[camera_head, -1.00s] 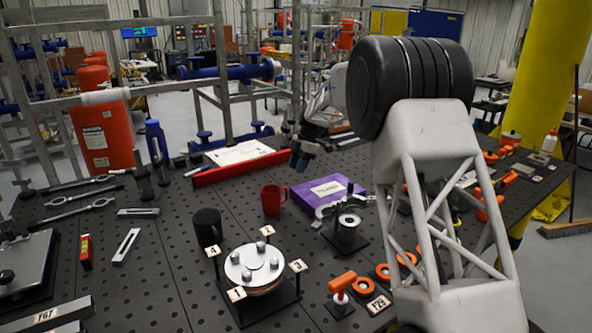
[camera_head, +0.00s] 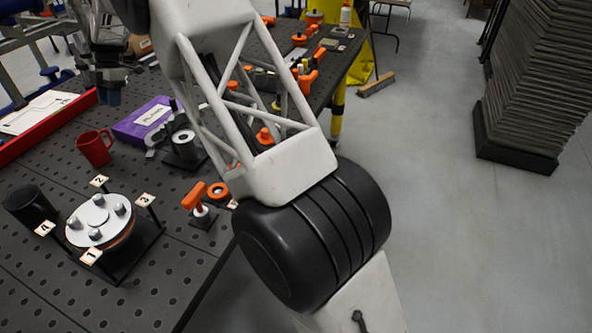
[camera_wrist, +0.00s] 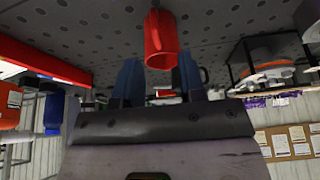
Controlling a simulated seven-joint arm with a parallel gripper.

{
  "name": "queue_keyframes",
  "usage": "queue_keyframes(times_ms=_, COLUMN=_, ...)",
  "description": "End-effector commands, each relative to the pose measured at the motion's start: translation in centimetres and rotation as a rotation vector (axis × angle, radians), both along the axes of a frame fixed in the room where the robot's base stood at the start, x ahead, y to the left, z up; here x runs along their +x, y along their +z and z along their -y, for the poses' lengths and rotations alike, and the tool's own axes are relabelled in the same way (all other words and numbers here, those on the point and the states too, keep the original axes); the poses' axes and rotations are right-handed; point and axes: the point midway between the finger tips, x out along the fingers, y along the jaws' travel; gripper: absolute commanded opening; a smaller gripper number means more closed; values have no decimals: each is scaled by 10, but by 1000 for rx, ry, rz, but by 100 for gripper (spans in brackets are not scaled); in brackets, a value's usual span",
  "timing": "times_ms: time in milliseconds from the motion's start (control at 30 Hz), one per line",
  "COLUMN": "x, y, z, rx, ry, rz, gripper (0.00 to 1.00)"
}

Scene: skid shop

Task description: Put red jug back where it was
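The red jug (camera_head: 95,148), mug-shaped with a handle, stands on the dark perforated table at the left of the head view. It also shows in the wrist view (camera_wrist: 160,42), where the scene looks upside down. My gripper (camera_head: 112,92) is above and beyond the jug in the head view, apart from it. In the wrist view my gripper (camera_wrist: 158,78) has its two blue fingers spread, with the jug showing beyond the gap between them. The gripper is open and holds nothing.
A black mug (camera_head: 28,205) and a round flange on a stand (camera_head: 100,222) with numbered tags are nearer. A purple box (camera_head: 145,120) lies right of the jug. A red-edged tray (camera_head: 45,125) with paper lies behind. Orange-handled tools (camera_head: 195,197) stand near the table edge.

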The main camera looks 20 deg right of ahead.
Motion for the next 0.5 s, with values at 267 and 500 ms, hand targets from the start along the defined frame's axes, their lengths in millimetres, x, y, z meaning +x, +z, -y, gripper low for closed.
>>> queue_keyframes(times_ms=267, x=-31, y=38, z=43, rx=-54, ry=-165, rz=-1, gripper=37)
queue_keyframes(times_ms=500, x=-72, y=73, z=91, rx=-115, ry=-370, rz=-6, gripper=37)
